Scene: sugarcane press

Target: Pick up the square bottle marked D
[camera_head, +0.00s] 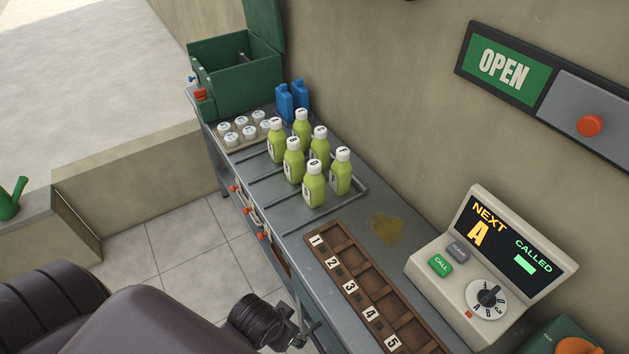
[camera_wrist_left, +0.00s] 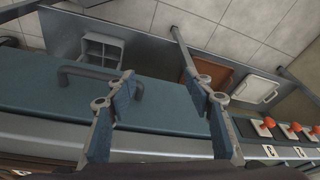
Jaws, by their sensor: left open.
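Several light-green bottles with white lettered caps stand upright in two rows on the rack on the counter (camera_head: 375,205) in the head view. The front-row middle bottle (camera_head: 293,167) has a cap letter that may be D, but it is too small to be sure. Other bottles stand close around it, such as the nearest one (camera_head: 313,190). My left gripper (camera_wrist_left: 164,92) is open and empty in the wrist view, in front of the teal cabinet side and its dark bar handle (camera_wrist_left: 100,75). Its arm shows low in the head view, well short of the bottles. My right gripper is not seen.
A brown numbered tray (camera_head: 345,255) lies nearer on the counter. The display console (camera_head: 490,265) stands at right. White-lidded jars (camera_head: 232,138), blue jugs (camera_head: 291,101) and a green box (camera_head: 235,75) are beyond the bottles. Rack rails border the bottles.

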